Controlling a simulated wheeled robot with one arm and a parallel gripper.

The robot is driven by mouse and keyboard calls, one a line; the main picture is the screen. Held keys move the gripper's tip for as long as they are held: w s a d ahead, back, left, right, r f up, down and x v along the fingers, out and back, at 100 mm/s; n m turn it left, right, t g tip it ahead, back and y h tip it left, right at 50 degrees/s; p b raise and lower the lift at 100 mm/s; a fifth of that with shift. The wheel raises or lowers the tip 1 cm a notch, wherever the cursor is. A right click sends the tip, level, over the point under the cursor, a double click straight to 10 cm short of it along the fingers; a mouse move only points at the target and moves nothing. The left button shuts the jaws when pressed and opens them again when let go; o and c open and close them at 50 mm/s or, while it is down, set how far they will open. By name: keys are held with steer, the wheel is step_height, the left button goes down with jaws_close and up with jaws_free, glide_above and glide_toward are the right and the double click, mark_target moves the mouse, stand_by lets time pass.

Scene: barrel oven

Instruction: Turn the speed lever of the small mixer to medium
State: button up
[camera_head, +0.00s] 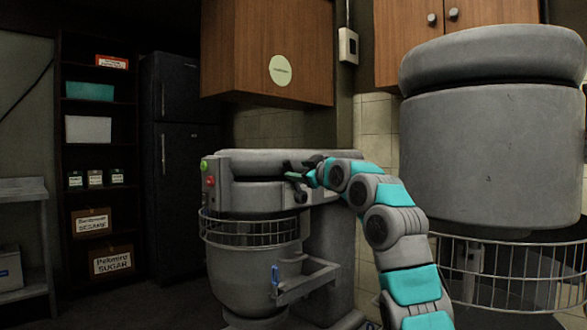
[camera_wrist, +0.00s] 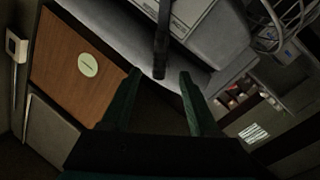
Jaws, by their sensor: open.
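The small mixer (camera_head: 262,240) is grey, with a wire bowl guard and its bowl below, in the middle of the head view. My gripper (camera_head: 298,170) is at the right of the mixer's upper body, near the side of its head. In the wrist view, a dark bar that looks like the speed lever (camera_wrist: 161,40) stands out from the grey mixer housing. Its end lies between the two green fingertips of my gripper (camera_wrist: 160,75), with gaps on both sides. The fingers are open and hold nothing. The lever's setting marks cannot be read.
A larger mixer (camera_head: 490,150) stands close at the right. A wooden wall cabinet (camera_head: 268,45) hangs above the small mixer. A dark fridge (camera_head: 180,150) and a shelf (camera_head: 98,140) with boxes stand at the left. Open floor shows at the lower left.

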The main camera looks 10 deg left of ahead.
mark_target(291, 169)
steer(key=shift+p+x, duration=0.9)
steer(key=shift+x, duration=1.1)
steer(key=shift+w, duration=0.1)
jaws_close()
